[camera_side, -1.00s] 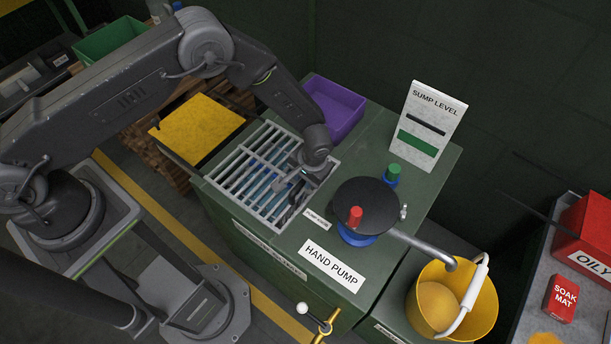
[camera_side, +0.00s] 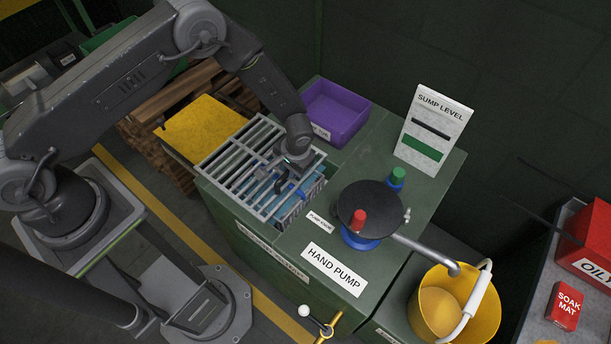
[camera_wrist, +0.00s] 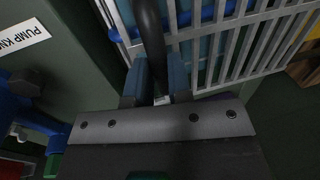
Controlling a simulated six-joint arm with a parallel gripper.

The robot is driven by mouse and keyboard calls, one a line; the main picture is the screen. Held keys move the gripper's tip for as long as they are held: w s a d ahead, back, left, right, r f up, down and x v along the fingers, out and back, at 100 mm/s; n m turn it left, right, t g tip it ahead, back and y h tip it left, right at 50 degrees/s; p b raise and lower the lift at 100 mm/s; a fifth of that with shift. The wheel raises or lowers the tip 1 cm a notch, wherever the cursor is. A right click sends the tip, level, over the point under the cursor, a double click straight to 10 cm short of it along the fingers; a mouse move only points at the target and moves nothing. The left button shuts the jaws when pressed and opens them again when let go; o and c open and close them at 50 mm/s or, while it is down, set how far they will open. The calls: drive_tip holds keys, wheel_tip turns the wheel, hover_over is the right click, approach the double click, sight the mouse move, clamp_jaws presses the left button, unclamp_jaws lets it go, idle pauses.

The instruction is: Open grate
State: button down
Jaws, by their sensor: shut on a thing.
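The grey barred grate (camera_side: 240,150) lies over the sump opening on the green cabinet top in the side view. It sits shifted left and looks raised on its right side, though the exact tilt is hard to judge. Blue shows below its right edge, in the opening (camera_side: 310,200). My gripper (camera_side: 284,180) is at the grate's right part. In the wrist view my gripper (camera_wrist: 157,85) has its blue-padded fingers on either side of a dark round handle (camera_wrist: 150,35), shut on it. Grate bars (camera_wrist: 235,45) show behind the handle.
The hand pump with its black disc (camera_side: 370,207) stands right of the opening. A purple bin (camera_side: 335,112) is behind the grate and a yellow panel (camera_side: 200,128) is to its left. A SUMP LEVEL sign (camera_side: 433,130) stands at the back right.

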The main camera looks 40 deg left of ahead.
drive_tip(key=a, duration=1.9)
drive_tip(key=shift+a, duration=0.25)
drive_tip(key=c, duration=1.1)
unclamp_jaws()
drive_tip(key=shift+o, duration=0.2)
wheel_tip(320, 180, up, 14)
drive_tip(key=d, duration=0.2)
drive_tip(key=shift+d+f, duration=0.2)
drive_tip(key=shift+d, duration=0.2)
